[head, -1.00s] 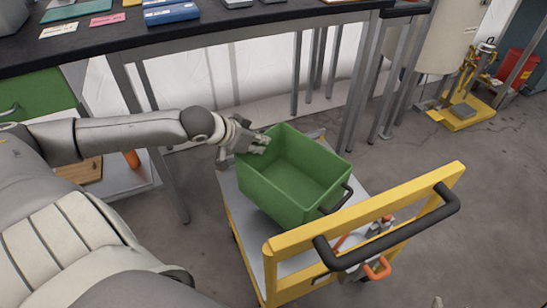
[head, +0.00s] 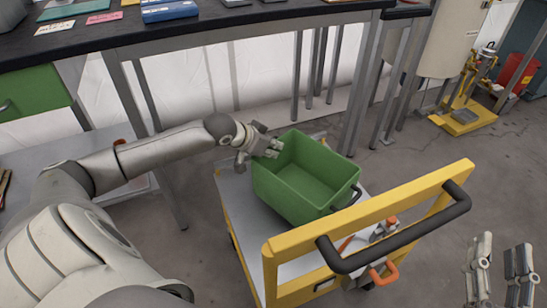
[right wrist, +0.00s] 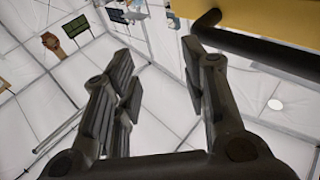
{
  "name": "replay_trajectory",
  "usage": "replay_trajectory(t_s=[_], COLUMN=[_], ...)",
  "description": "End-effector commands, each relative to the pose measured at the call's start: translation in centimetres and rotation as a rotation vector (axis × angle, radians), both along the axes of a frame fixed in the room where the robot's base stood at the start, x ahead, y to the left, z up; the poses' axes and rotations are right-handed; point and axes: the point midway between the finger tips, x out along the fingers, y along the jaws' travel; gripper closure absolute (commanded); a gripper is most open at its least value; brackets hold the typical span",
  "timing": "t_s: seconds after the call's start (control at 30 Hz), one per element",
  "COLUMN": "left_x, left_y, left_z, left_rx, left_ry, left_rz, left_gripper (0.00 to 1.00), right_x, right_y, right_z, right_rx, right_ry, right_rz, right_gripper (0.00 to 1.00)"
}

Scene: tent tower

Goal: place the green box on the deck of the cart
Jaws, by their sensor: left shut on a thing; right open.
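The green box (head: 300,180) is an open-topped bin with a dark handle on its right side. It is at or just above the grey deck (head: 241,214) of the yellow-framed cart; I cannot tell whether its base touches. My left gripper (head: 262,148) is shut on the box's upper left edge. My right gripper (head: 502,272) is open and empty at the lower right, right of the cart. In the right wrist view its fingers (right wrist: 163,90) stand apart with nothing between them. The far part of the deck is hidden behind the box.
The cart's yellow push frame (head: 370,215) with a black handle (head: 400,238) stands at the near right. Orange-handled tools (head: 384,274) are by it. A dark-topped workbench (head: 200,33) runs behind. Concrete floor at the right (head: 440,150) is clear.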

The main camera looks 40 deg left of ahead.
Motion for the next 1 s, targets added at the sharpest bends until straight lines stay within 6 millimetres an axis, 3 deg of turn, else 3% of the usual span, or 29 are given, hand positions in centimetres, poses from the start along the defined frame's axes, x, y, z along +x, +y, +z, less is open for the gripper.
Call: replay_trajectory(t_s=[0.23,0.6,1.0], left_x=[0.8,0.7,0.7], left_y=[-0.1,-0.1,-0.1], left_z=[-0.4,-3.2,-3.3], left_rx=[-0.006,-0.005,-0.005], left_ry=[-0.008,-0.006,-0.006], left_rz=[0.002,0.001,0.001], left_gripper=[1.0,1.0,1.0], right_x=[-0.3,-2.2,-2.3], right_y=[0.1,0.2,0.2], right_z=[1.4,5.5,5.8], right_rx=[0.022,0.089,0.093], right_ry=[-0.081,-0.322,-0.332], right_rz=[0.006,0.019,0.019], right_gripper=[0.59,0.59,0.59])
